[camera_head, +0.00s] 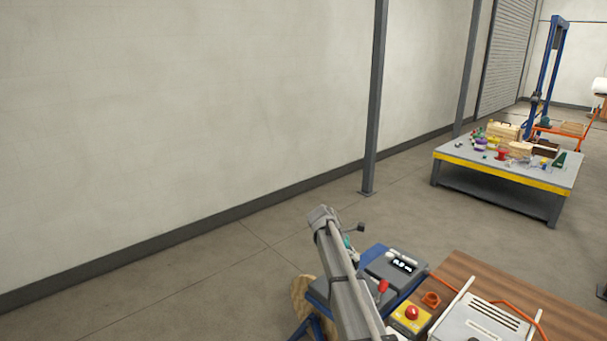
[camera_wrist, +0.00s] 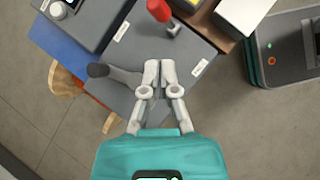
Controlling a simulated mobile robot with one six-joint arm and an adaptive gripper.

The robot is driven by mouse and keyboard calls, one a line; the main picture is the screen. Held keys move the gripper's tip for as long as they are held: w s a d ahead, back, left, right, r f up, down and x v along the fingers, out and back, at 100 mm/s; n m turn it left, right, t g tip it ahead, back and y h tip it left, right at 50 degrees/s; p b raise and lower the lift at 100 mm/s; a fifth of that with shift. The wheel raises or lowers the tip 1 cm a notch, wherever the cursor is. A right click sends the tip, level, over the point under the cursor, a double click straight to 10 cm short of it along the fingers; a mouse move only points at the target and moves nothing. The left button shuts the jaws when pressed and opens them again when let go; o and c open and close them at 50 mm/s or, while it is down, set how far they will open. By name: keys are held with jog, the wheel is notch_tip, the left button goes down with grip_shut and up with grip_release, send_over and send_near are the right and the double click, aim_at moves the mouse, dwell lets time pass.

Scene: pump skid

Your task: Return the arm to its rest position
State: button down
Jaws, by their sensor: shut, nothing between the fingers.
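My gripper (camera_wrist: 160,70) shows in the wrist view with its two grey fingers together and nothing between them. It is over a grey housing (camera_wrist: 125,85) with small white labels. A dark-ended grey handle (camera_wrist: 100,71) shows beside the fingers on the left; I cannot tell its distance from them. A red knob (camera_wrist: 158,10) stands above the fingertips in the picture. In the head view my arm (camera_head: 345,285) reaches up from the bottom edge, in front of the blue and grey skid. A bit of teal shows behind it, and the fingers are hidden there.
A grey box with a lit display (camera_head: 397,266), a yellow box with a red button (camera_head: 411,316) and a white slotted case (camera_head: 485,322) are close on the right. A low table (camera_head: 450,158) holds several items farther back. Floor by the wall (camera_head: 180,300) is clear.

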jog(key=s+a+f+m+y, duration=0.2)
jog(key=s+m+y, duration=0.2)
jog(key=s, duration=1.1)
jog(key=s+a+f+m+t+y, duration=0.1)
jog(key=s+a+f+m+y, duration=0.1)
jog(key=s+m, duration=0.9)
jog(key=s+y, duration=0.1)
jog(key=s, duration=0.3)
jog(key=shift+s+a+y, duration=0.15)
jog(key=shift+s+y, duration=0.2)
jog(key=shift+y, duration=0.05)
jog(key=shift+f, duration=0.1)
